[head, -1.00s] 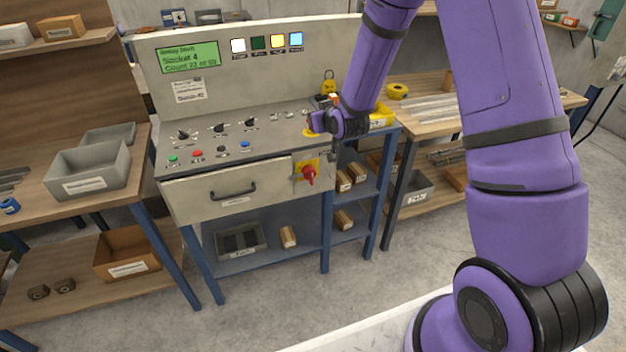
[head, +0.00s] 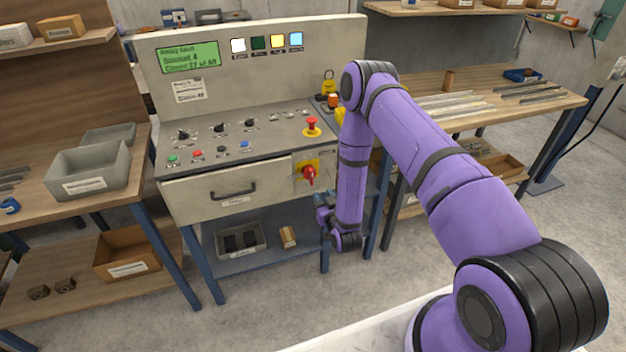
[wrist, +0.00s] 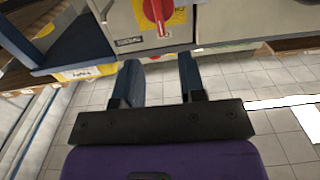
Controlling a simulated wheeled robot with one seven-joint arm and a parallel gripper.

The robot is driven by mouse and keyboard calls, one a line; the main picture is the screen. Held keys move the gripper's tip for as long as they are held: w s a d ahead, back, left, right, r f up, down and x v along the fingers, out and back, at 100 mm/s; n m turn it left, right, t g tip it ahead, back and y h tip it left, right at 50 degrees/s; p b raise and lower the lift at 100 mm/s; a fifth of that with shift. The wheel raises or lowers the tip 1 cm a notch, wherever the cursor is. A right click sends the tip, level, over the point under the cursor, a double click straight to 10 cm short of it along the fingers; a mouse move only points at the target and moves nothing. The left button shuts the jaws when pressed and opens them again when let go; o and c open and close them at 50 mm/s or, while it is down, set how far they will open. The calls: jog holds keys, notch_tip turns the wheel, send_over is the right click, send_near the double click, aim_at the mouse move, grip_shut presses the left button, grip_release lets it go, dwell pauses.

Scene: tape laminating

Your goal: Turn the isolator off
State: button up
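The isolator is a red rotary handle (head: 309,176) on a yellow plate, on the front face of the console to the right of the drawer. In the wrist view the red handle (wrist: 156,10) is at the top edge and partly cut off, with its narrow grip pointing down the picture. My gripper (wrist: 158,64) is open and empty, its two dark blue fingers apart and pointing toward the isolator. It touches nothing that I can see. In the head view my gripper (head: 322,213) is low, just below and right of the isolator.
A red mushroom button (head: 312,124) on a yellow base stands on the console top above the isolator. The drawer handle (head: 233,191) sticks out to the left. The console's lower shelf (head: 270,258) and blue legs are close to my gripper. The floor in front is clear.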

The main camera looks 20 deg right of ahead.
aim_at(312, 178)
jog(key=w, duration=1)
jog(key=shift+w+f, duration=0.2)
jog(key=shift+f, duration=0.05)
grip_shut()
